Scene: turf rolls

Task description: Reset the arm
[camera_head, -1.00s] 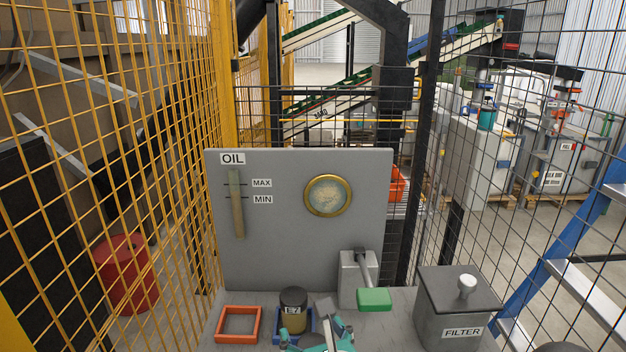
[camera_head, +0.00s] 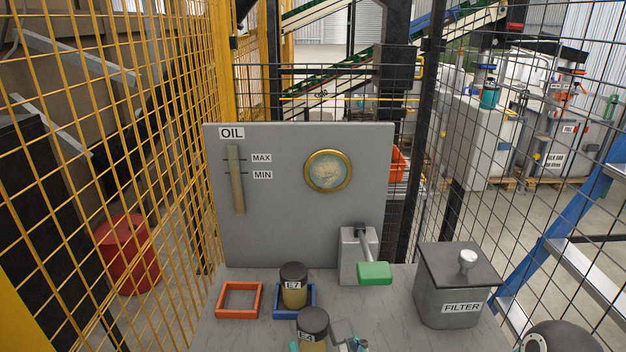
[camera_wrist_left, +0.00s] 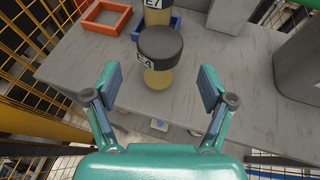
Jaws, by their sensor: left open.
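The E4 jar (camera_head: 312,322), with a dark lid and amber body, stands on the grey bench near the bottom of the head view. It also shows in the left wrist view (camera_wrist_left: 158,78). My left gripper (camera_wrist_left: 157,80) is open and empty, with its teal and grey fingers on either side of the jar in that view. I cannot tell whether the jar sits between the fingertips or just beyond them. In the head view only small parts of this gripper show at the bottom edge. My right gripper is not in view.
The E7 jar (camera_head: 294,288) stands in a blue square frame (camera_head: 279,313). An empty orange frame (camera_head: 219,301) lies to its left. Behind are a green-handled lever (camera_head: 375,273) and the OIL panel (camera_head: 285,225). A FILTER box (camera_head: 450,306) stands right. Mesh fences flank the bench.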

